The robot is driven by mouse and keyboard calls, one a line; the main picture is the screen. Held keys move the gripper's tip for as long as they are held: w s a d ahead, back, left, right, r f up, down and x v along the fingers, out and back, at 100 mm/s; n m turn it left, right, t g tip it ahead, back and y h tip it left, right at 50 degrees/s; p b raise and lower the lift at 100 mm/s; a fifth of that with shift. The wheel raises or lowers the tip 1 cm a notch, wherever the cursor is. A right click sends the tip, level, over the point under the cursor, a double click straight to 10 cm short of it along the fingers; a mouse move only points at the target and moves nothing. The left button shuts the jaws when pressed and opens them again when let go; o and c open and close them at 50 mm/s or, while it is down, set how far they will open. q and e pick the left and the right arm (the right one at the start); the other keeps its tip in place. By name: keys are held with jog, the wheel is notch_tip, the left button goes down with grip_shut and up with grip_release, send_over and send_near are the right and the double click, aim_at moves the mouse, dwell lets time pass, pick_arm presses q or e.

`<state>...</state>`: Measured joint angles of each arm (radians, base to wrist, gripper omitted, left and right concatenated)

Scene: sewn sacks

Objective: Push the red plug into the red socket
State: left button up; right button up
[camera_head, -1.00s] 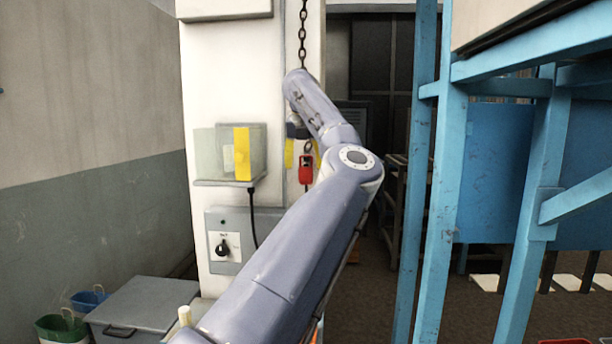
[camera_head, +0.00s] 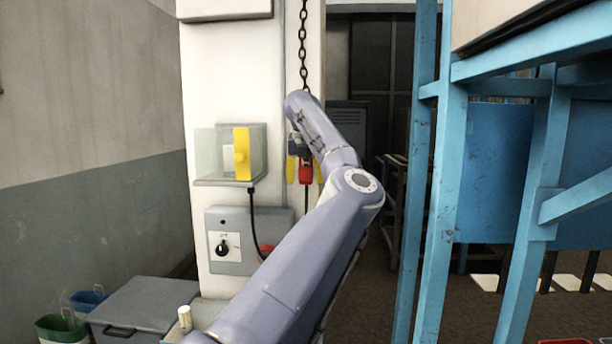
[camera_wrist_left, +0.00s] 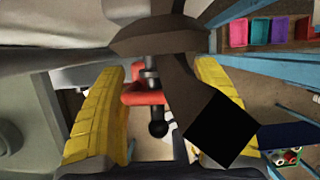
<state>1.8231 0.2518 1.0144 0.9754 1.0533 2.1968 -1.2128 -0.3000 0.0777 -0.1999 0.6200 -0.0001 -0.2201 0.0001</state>
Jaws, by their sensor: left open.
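My left gripper (camera_head: 304,172) hangs in front of the white column's right edge in the head view, its yellow fingers open on either side of a red piece (camera_head: 305,172) below a chain. In the left wrist view, the open yellow fingers (camera_wrist_left: 150,120) flank a red piece (camera_wrist_left: 143,97) with a dark rod and ball; I cannot tell whether they touch it. I cannot tell which red piece is the plug or the socket. My right gripper is not in view.
The chain (camera_head: 303,45) hangs above the gripper. A yellow-fronted clear box (camera_head: 242,154) on the column has a black cable (camera_head: 252,215) running down. A grey panel (camera_head: 223,246) with a black knob sits below. A blue steel frame (camera_head: 445,170) stands at the right.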

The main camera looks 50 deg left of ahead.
pick_arm(q)
jog(key=c, duration=1.2)
jog(key=shift+r, duration=0.15)
jog(key=shift+r, duration=0.5)
jog(key=shift+s+d, duration=2.7)
send_near(303, 178)
jog(key=v, duration=0.6)
jog(key=shift+d+r, duration=0.2)
jog(key=shift+d, duration=0.3)
jog(key=shift+w, duration=0.1)
